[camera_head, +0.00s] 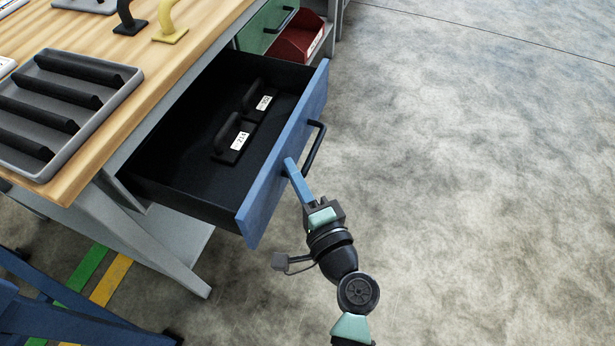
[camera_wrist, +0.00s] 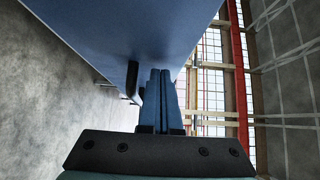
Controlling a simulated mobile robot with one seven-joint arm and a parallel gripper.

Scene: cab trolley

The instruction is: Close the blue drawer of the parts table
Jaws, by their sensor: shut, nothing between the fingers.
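The blue drawer (camera_head: 284,150) of the parts table (camera_head: 190,62) is pulled out, with its dark inside open to view. Two black parts with white labels (camera_head: 239,140) lie in it. A black bar handle (camera_head: 314,147) is on its front. My gripper (camera_head: 289,163) is shut and empty, its blue fingers pointing at the drawer front just below the handle. The tips look at or very near the front; I cannot tell whether they touch. In the wrist view the shut fingers (camera_wrist: 160,78) reach toward the blue front (camera_wrist: 140,30), with the handle (camera_wrist: 132,80) beside them on the left.
A grey slotted tray (camera_head: 128,88) and black and yellow handles (camera_head: 170,25) are on the wooden top. A green drawer (camera_head: 262,32) and a red bin (camera_head: 300,40) are farther back. A blue frame (camera_head: 60,318) stands at lower left. The floor on the right is clear.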

